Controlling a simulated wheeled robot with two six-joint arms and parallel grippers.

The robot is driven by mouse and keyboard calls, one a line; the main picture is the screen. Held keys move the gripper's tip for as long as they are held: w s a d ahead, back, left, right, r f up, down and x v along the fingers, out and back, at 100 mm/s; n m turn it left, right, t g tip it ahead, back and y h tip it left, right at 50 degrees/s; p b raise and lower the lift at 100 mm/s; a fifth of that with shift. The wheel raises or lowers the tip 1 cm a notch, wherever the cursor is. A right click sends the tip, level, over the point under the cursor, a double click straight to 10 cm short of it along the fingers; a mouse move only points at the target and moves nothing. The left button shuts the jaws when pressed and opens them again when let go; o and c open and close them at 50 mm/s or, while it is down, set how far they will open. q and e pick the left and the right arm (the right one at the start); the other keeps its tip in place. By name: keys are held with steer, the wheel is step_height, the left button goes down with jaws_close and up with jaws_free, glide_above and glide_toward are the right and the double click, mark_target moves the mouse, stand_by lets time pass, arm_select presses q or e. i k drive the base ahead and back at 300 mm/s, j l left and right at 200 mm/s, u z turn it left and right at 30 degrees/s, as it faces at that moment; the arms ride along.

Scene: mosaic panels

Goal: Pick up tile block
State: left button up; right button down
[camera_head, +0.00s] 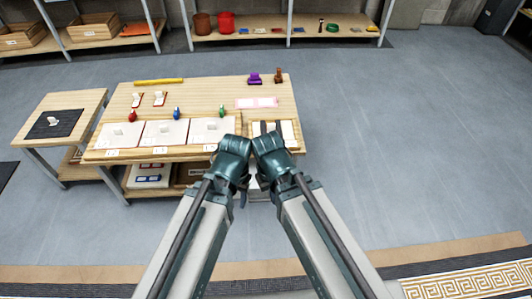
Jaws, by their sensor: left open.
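Three pale square panels lie in a row along the near edge of the wooden table: left (110,139), middle (158,137) and right (203,132). Each bears a small white piece. A wooden tray with pale blocks (288,131) is at the table's near right corner; I cannot tell which is the tile block. My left gripper (240,146) is open at the table's near edge, between the right panel and the tray. My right gripper (265,146) is close beside it, in front of the tray. Its jaws are too hidden to read, and my arms cover part of the tray.
Red, blue and green small items stand behind the panels. A yellow bar (158,81), a pink-white strip (257,103), a purple object (254,78) and a brown one (278,75) lie farther back. A side table with a black mat (40,128) is left. The floor at right is clear.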

mark_target(270, 125)
steer(key=i+j+z, duration=0.2)
steer(key=z, duration=0.25)
steer(key=i+j+z, duration=0.15)
steer(key=j+z, duration=0.15)
steer(key=z, duration=0.15)
steer(key=i+j, duration=0.15)
steer(key=j, duration=0.2)
steer(key=i+j+z, duration=0.1)
steer(key=j, duration=0.3)
steer(key=i+j+z, duration=0.1)
steer(key=j, duration=0.25)
steer(key=i+j, duration=0.15)
steer(key=j, duration=0.25)
steer(key=i+j+z, duration=0.1)
steer(key=j, duration=0.25)
